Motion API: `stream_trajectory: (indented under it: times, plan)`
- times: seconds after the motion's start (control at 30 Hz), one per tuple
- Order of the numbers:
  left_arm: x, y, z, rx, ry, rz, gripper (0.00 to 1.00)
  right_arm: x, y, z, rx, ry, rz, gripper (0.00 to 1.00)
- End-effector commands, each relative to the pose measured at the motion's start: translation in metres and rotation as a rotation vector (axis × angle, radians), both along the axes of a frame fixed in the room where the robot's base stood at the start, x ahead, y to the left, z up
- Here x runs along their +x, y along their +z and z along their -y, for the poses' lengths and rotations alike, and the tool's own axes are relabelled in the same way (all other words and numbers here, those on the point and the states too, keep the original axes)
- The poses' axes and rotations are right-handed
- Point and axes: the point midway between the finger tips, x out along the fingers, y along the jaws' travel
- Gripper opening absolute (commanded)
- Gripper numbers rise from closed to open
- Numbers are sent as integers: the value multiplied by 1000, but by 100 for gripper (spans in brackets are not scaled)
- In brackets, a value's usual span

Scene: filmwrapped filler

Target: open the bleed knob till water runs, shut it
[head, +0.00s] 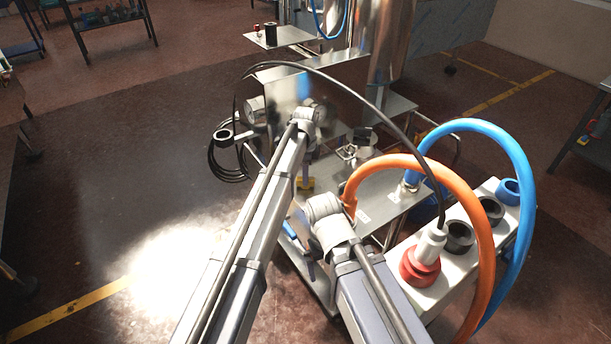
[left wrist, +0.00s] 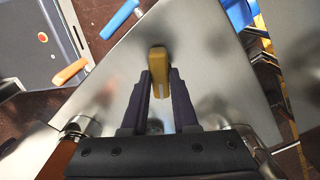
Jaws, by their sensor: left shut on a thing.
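A yellow knob (left wrist: 158,66) sits between the two dark fingers of my left gripper (left wrist: 160,84) in the left wrist view. The gripper is shut on it, above a shiny metal plate (left wrist: 205,45). In the head view my left gripper (head: 305,168) reaches down to the yellow knob (head: 306,184), which shows small and partly covered. I see no running water, and the outlet cannot be made out. My right arm comes in at the lower middle of the head view; its gripper is hidden or too unclear to read.
Orange (head: 445,172) and blue (head: 505,140) hoses arch on the right beside a white socket block (head: 468,252) with a red plug (head: 420,265). A black cable crosses above my arms. Floor at left is clear.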

Motion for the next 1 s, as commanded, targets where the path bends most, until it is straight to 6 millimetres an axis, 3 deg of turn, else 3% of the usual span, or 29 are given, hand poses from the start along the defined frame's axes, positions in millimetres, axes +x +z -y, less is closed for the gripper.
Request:
stream_trajectory:
  times: [1.0]
  plan:
    - [0, 0, 0, 0, 939, 0, 0, 0, 0, 0, 0, 0, 0, 100]
